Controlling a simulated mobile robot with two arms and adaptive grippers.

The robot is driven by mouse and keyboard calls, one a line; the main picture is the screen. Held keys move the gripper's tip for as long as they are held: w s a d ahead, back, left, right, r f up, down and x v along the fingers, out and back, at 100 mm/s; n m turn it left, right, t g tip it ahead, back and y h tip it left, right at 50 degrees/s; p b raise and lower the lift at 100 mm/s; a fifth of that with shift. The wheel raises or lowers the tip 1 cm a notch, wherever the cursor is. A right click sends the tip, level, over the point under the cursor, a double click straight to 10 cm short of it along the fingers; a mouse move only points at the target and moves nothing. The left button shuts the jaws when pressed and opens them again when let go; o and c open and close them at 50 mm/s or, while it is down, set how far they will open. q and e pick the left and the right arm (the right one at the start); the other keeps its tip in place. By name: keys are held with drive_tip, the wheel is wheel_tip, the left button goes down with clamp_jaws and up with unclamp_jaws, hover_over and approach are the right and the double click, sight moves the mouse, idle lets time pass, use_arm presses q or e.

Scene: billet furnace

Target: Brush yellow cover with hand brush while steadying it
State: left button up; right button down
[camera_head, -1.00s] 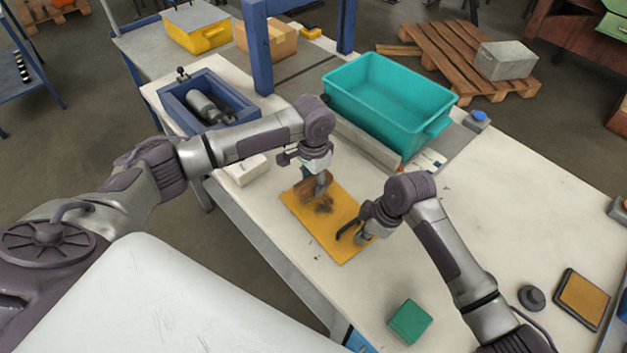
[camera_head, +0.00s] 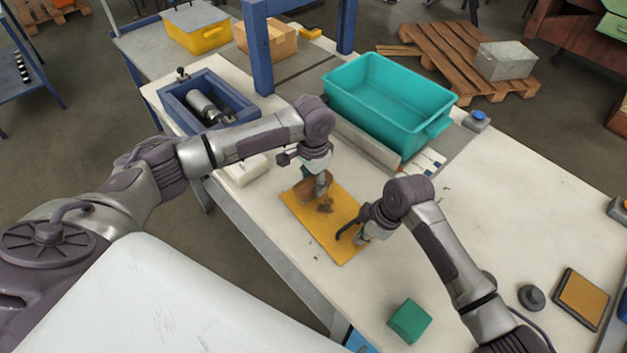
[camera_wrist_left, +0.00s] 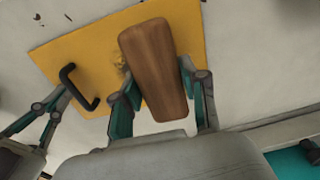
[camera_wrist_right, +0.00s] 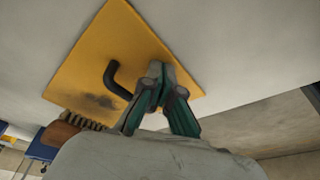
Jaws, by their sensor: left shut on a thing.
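The yellow cover (camera_head: 332,238) lies flat on the pale table, with a dark smudge on it. Its black bent handle (camera_wrist_right: 114,76) stands up near one end. My left gripper (camera_head: 318,182) is shut on the wooden hand brush (camera_wrist_left: 153,65) and holds it over the far end of the cover. The bristles (camera_wrist_right: 85,121) show at the cover's edge in the right wrist view, beside the smudge. My right gripper (camera_wrist_right: 165,80) has its fingers together, low over the cover next to the handle. Whether the fingertips press on the cover is hard to tell.
A teal bin (camera_head: 388,100) stands behind the cover. A blue tray (camera_head: 208,103) with a metal cylinder is at the back left, near a white block (camera_head: 245,170). A green block (camera_head: 409,321) lies at the front.

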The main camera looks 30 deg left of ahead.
use_arm(q)
drive_tip(key=shift+f, duration=1.3)
idle(0.5)
drive_tip(key=shift+s+d+r, duration=0.1)
drive_tip(key=shift+s+d, duration=0.3)
drive_tip(key=shift+d, duration=0.45)
drive_tip(key=shift+s+d, duration=0.35)
drive_tip(key=shift+d, duration=0.5)
drive_tip(key=shift+s+d, duration=0.4)
drive_tip(key=shift+d, duration=0.5)
drive_tip(key=shift+s+d, duration=0.4)
drive_tip(key=shift+d, duration=0.45)
drive_tip(key=shift+w+a+f, duration=0.1)
drive_tip(key=shift+w+a, duration=0.15)
drive_tip(key=shift+a, duration=0.4)
drive_tip(key=shift+w+a+f, duration=0.1)
drive_tip(key=shift+w+a, duration=0.15)
drive_tip(key=shift+a, duration=0.4)
drive_tip(key=shift+w+a+f, duration=0.1)
drive_tip(key=shift+w+a, duration=0.15)
drive_tip(key=shift+a, duration=0.4)
